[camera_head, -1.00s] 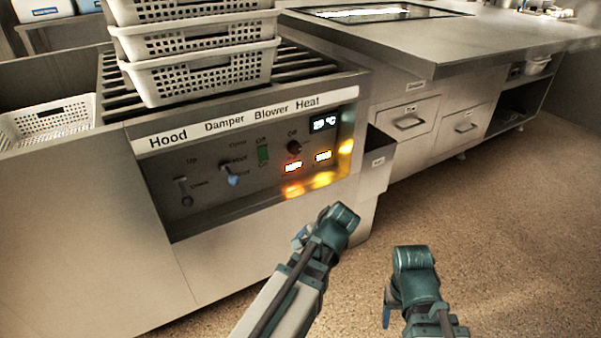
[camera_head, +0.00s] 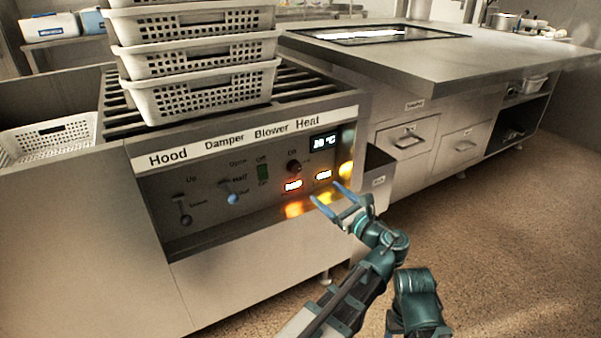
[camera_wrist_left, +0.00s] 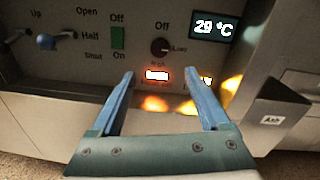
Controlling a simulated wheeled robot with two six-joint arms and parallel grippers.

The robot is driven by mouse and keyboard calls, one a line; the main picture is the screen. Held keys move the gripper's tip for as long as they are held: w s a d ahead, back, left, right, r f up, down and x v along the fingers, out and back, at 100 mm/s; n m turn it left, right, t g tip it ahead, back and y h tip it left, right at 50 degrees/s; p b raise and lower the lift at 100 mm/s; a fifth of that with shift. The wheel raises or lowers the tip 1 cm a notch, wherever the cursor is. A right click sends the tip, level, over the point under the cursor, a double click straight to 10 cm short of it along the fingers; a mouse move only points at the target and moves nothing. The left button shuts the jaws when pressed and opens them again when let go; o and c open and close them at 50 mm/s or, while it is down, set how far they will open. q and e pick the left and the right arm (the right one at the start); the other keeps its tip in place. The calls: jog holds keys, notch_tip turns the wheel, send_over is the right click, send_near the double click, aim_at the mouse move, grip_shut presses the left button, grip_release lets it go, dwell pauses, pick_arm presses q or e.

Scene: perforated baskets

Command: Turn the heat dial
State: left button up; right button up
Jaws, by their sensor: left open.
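The heat dial (camera_head: 294,167) is a small dark round knob under the "Heat" label on the control panel (camera_head: 220,207). It also shows in the left wrist view (camera_wrist_left: 160,47), with "Off" above it and other marks around it. My left gripper (camera_head: 327,193) is open and empty, in front of the panel's lower right. In the left wrist view its two blue fingers (camera_wrist_left: 158,75) point toward the panel, with the dial beyond and between them, apart from it. My right arm (camera_head: 418,300) is low at the bottom right; its fingers are not clear.
A temperature display (camera_head: 323,142) and lit orange indicators (camera_head: 293,186) sit near the dial. The green blower switch (camera_head: 263,171), damper lever (camera_head: 233,198) and hood lever (camera_head: 185,219) are to its left. White perforated baskets (camera_head: 205,97) are stacked above. Open floor (camera_head: 500,240) lies right.

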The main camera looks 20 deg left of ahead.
aim_at(297, 169)
pick_arm(q)
jog(key=x, duration=1.3)
jog(key=shift+w+a, duration=0.25)
jog(key=shift+a, duration=0.05)
grip_shut()
